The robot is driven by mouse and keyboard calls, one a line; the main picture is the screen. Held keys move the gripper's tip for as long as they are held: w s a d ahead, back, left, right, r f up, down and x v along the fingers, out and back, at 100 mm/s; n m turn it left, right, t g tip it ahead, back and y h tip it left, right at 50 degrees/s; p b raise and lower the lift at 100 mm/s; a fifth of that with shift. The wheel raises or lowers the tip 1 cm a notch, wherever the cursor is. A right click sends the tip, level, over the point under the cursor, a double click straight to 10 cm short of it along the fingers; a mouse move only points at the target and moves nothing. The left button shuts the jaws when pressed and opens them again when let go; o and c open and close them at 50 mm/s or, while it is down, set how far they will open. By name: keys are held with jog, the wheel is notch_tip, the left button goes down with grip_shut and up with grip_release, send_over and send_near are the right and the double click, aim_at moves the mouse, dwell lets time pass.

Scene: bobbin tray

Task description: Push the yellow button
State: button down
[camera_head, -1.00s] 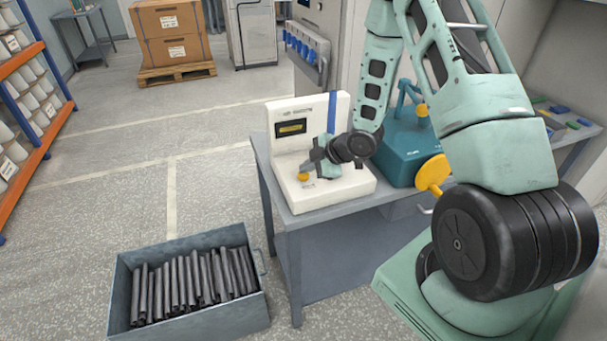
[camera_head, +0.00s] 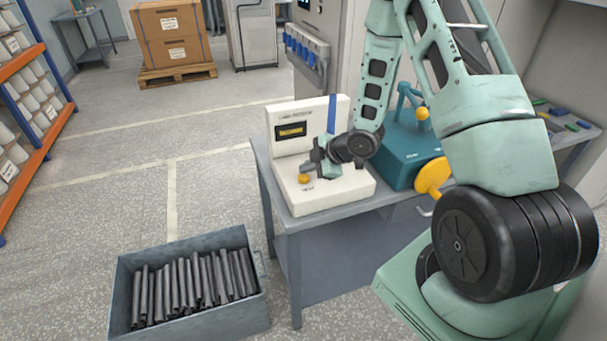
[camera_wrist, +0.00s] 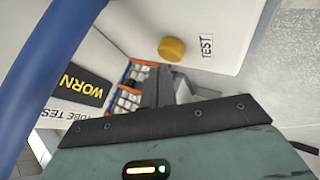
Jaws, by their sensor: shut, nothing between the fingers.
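The yellow button (camera_head: 304,178) sits on the base of the white tester (camera_head: 335,190), near its front left. It also shows in the wrist view (camera_wrist: 172,49) as a short round cap beside a label reading TEST. My gripper (camera_head: 307,168) is shut and empty, with its tips just above the button in the head view. A thin gap seems to show between them, but contact is hard to judge. In the wrist view, the narrow shut fingers (camera_wrist: 158,88) lie beside the button. The tester's display (camera_wrist: 78,84) reads WORN.
A teal machine (camera_head: 405,155) with yellow knobs stands right of the tester on the grey bench (camera_head: 300,222). A blue strip (camera_head: 332,113) runs up the tester's back panel. A grey bin (camera_head: 205,318) of dark tubes stands on the floor at front left.

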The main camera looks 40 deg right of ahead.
aim_at(307, 177)
jog(key=shift+r, duration=0.25)
notch_tip(307, 177, up, 5)
jog(key=p, duration=0.4)
dwell(1.0)
jog(key=s+a+r+m+g+h, duration=0.1)
jog(key=s+a+r+m+g, duration=0.1)
jog(key=a+r, duration=0.45)
jog(key=s+a+r+m+g+h, duration=0.1)
jog(key=s+a+r, duration=0.15)
jog(key=a, duration=0.65)
jog(key=s+a+r+m+g, duration=0.1)
jog(key=s+a+r, duration=0.3)
jog(key=s, duration=0.8)
jog(key=s+a+r+m+g+h+b, duration=0.1)
jog(key=s+a+r+g, duration=0.3)
jog(key=s, duration=0.9)
jog(key=a+m, duration=0.1)
jog(key=a, duration=0.2)
jog(key=shift+a, duration=0.25)
